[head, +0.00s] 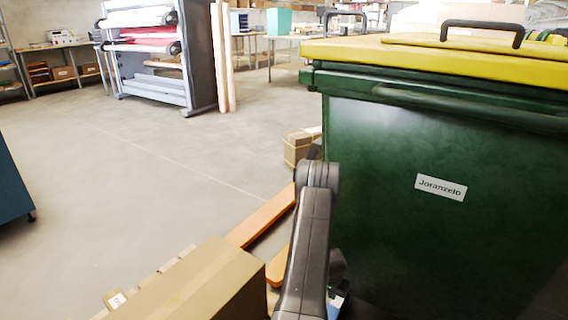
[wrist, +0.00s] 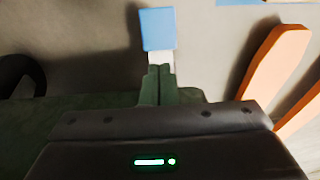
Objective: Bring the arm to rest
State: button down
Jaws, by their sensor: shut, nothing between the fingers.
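My arm (head: 308,235) reaches up in front of the green bin in the head view, bent at a dark rounded joint. My gripper (wrist: 158,72) shows in the wrist view with its two fingers together and nothing between them. A blue and white piece (wrist: 158,30) shows just beyond the fingertips; I cannot tell whether it lies on the floor below or touches them.
A green bin (head: 430,210) with a yellow lid (head: 440,58) stands close on the right. A cardboard box (head: 195,285) is at the front, beside orange forks (head: 262,218). A roll laminator (head: 160,55) stands at the back left. Open floor (head: 130,170) lies on the left.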

notch_tip(320, 180, up, 9)
jog(key=s+p, duration=0.1)
jog(key=p, duration=0.1)
jog(key=shift+a, duration=0.35)
jog(key=shift+a, duration=0.15)
